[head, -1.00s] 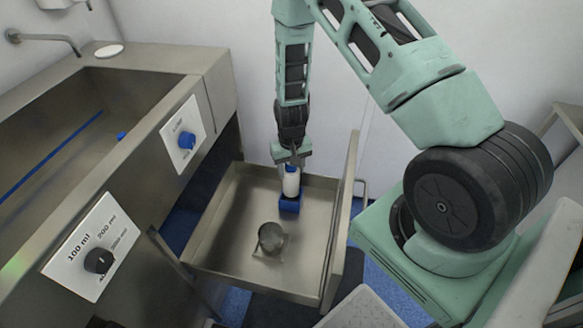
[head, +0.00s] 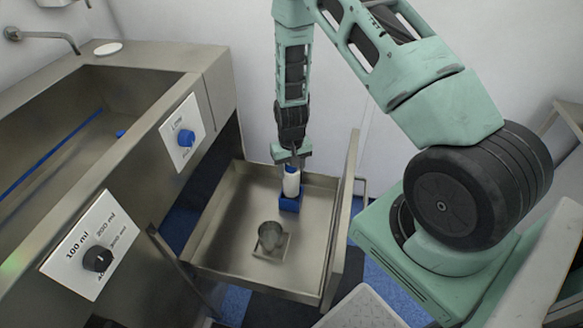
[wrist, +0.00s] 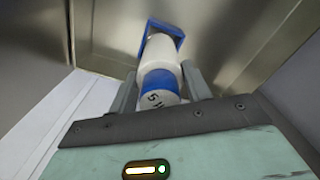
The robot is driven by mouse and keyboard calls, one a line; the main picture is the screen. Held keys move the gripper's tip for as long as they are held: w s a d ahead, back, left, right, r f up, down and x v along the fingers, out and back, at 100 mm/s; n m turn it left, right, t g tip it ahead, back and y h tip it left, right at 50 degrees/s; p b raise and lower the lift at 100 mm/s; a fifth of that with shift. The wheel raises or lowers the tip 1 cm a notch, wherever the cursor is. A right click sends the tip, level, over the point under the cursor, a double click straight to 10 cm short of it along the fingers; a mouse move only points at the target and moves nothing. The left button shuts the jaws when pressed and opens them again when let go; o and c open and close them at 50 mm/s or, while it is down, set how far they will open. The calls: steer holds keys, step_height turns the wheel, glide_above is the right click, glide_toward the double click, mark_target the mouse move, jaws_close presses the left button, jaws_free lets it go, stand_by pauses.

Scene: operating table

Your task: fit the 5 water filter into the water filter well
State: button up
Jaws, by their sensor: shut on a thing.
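My gripper (wrist: 160,88) is shut on the water filter (wrist: 164,54), a white cylinder with a blue cap band and a "5" on its near end. In the head view the filter (head: 291,183) stands roughly upright below my gripper (head: 292,160).
The open steel drawer (head: 222,240) has raised walls, with its tall front panel (head: 342,225) close to the right of the filter. A small metal cup (head: 270,235) stands on the drawer floor. A steel sink unit (head: 165,95) with dial panels is at left.

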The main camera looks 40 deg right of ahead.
mark_target(291, 182)
steer(key=shift+f+b, duration=2.05)
steer(key=shift+f, duration=1.2)
steer(key=o, duration=1.1)
steer(key=shift+o, duration=0.2)
steer(key=shift+r, duration=0.1)
step_height(291, 182, up, 18)
steer(key=p, duration=0.2)
steer(key=shift+f+p, duration=0.25)
steer(key=shift+p, duration=0.05)
